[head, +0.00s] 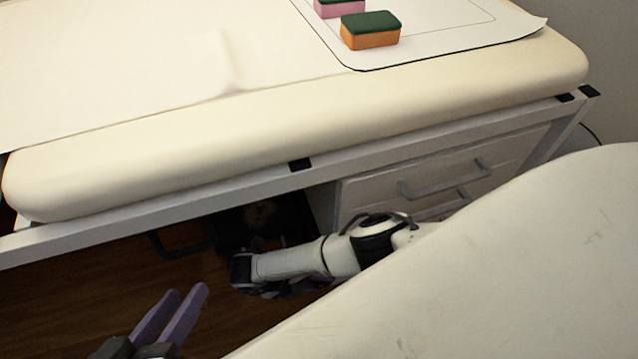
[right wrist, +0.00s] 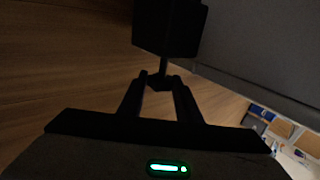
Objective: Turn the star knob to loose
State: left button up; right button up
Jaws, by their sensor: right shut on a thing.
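The star knob (right wrist: 158,84) is a small dark shape in the right wrist view, on a short stem below a black block (right wrist: 170,28). My right gripper (right wrist: 159,77) has its two fingers closed in on the knob from both sides. Its lobes and any loose or tight marking are too dark to read. In the head view my right forearm reaches low beside the couch and hides the knob. My left gripper (head: 187,290) is at the lower left of the head view, its purple fingers apart and empty, away from the knob.
A cream padded couch (head: 300,110) on a white frame spans the head view. An orange and green sponge (head: 371,32) and a pink one (head: 338,8) lie on a white mat (head: 440,45). White drawers (head: 370,195) stand under the couch. Wooden floor shows at lower left.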

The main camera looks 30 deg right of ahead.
jog(key=shift+s+f, duration=0.1)
dwell(0.3)
jog(key=o, duration=1)
jog(key=shift+o, duration=0.2)
jog(key=shift+a+r, duration=0.25)
jog(key=shift+r, duration=0.1)
pick_arm(q)
jog(key=shift+s+a+f+g+y+p, duration=0.1)
jog(key=shift+a+f+g+y+p, duration=0.1)
jog(key=shift+a+f+y+p, duration=0.3)
jog(key=shift+a+f+g+y+p, duration=0.1)
jog(key=shift+a+f+g+p, duration=0.1)
jog(key=shift+f+p, duration=0.5)
pick_arm(e)
jog(key=v, duration=0.6)
jog(key=shift+a+r, duration=0.2)
jog(key=shift+a, duration=0.1)
pick_arm(q)
jog(key=shift+d+r, duration=0.1)
